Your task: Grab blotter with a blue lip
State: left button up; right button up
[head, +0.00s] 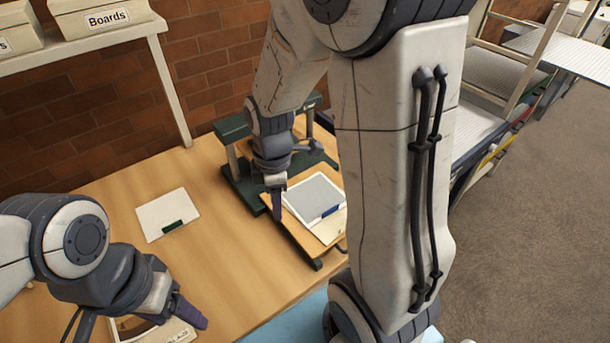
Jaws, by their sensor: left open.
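A flat grey blotter with a white border (313,194) and a blue lip (331,211) at its near right edge lies on a wooden board, at a dark green press frame. A second white sheet (165,210) with a green lip (172,225) lies on the table to the left. My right gripper (277,205) points down at the left edge of the blotter; I cannot tell whether it touches it or how far its fingers are apart. My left gripper (196,316) is open at the lower left, low over the table's near part, away from both sheets.
The green press frame (234,128) stands behind the blotter.

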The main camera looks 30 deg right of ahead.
jog(key=w+d+f+n+p, duration=0.1)
jog(key=d+n+p, duration=0.1)
jog(key=d, duration=0.7)
jog(key=n+p, duration=0.1)
jog(key=n, duration=0.1)
send_over(331, 209)
notch_tip(331, 209, down, 2)
jog(key=shift+n, duration=0.3)
jog(key=f, duration=0.4)
jog(key=shift+s+f, duration=0.25)
jog(key=shift+f, duration=0.15)
jog(key=f, duration=0.1)
jog(key=f+p, duration=0.1)
jog(key=f, duration=0.1)
jog(key=f+p, duration=0.1)
jog(key=f, duration=0.1)
jog(key=shift+w, duration=0.3)
jog(key=shift+f, duration=0.5)
pick_arm(q)
notch_tip(331, 209, up, 6)
jog(key=shift+r, duration=0.15)
pick_arm(e)
grip_shut()
